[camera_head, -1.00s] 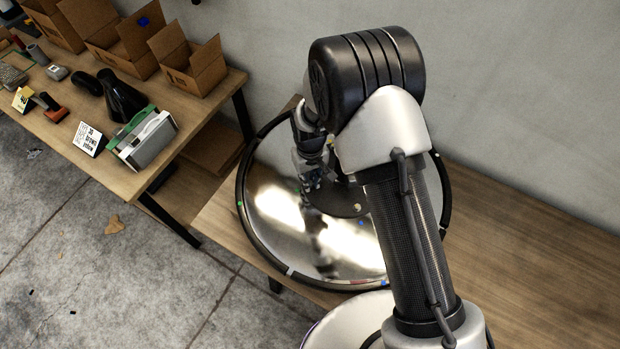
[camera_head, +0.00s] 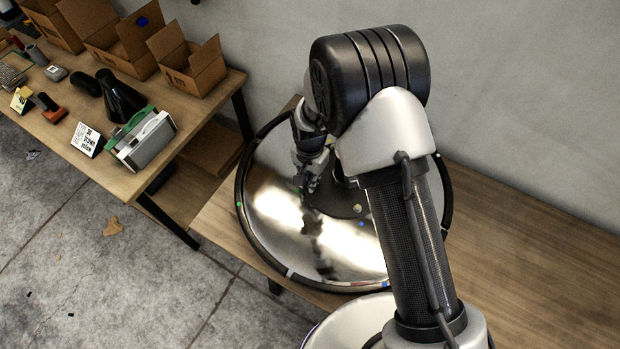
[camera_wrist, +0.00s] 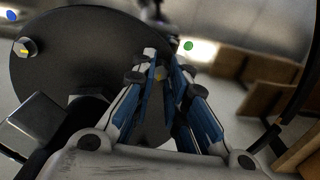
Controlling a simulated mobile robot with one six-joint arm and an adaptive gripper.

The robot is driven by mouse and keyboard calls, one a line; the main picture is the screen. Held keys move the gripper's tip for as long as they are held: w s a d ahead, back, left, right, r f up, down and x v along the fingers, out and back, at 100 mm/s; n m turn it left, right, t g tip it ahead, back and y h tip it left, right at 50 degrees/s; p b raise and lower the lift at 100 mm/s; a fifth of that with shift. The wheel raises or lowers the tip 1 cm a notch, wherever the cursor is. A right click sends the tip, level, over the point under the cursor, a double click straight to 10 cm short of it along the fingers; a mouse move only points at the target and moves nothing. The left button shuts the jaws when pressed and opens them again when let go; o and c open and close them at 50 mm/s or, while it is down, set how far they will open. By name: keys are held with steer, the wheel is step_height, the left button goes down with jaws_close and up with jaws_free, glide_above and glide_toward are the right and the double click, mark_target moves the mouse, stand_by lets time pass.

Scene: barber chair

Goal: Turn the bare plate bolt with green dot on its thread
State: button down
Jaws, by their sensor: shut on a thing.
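A round black plate (camera_wrist: 75,60) sits at the middle of a shiny chrome disc; it also shows in the head view (camera_head: 340,207). A bolt with a yellow mark (camera_wrist: 26,47) stands on the plate's left side in the wrist view. My gripper (camera_wrist: 161,76) points at the plate's edge, with its blue-sided fingers shut on a small bolt (camera_wrist: 160,72) that is mostly hidden between them. A green dot (camera_wrist: 188,46) lies on the chrome just beyond that edge. In the head view my gripper (camera_head: 306,187) is over the plate's left part.
The chrome disc (camera_head: 275,235) has a black rim and lies on a wooden table (camera_head: 520,250). A blue dot (camera_wrist: 10,15) lies on the chrome past the yellow-marked bolt. A side table at left holds cardboard boxes (camera_head: 190,65) and tools. My arm covers the disc's right side.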

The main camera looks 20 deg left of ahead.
steer(key=m, duration=1.8)
steer(key=shift+b, duration=0.35)
steer(key=m, duration=0.5)
steer(key=shift+m, duration=0.4)
steer(key=c, duration=1.5)
jaws_free()
steer(key=shift+c, duration=0.2)
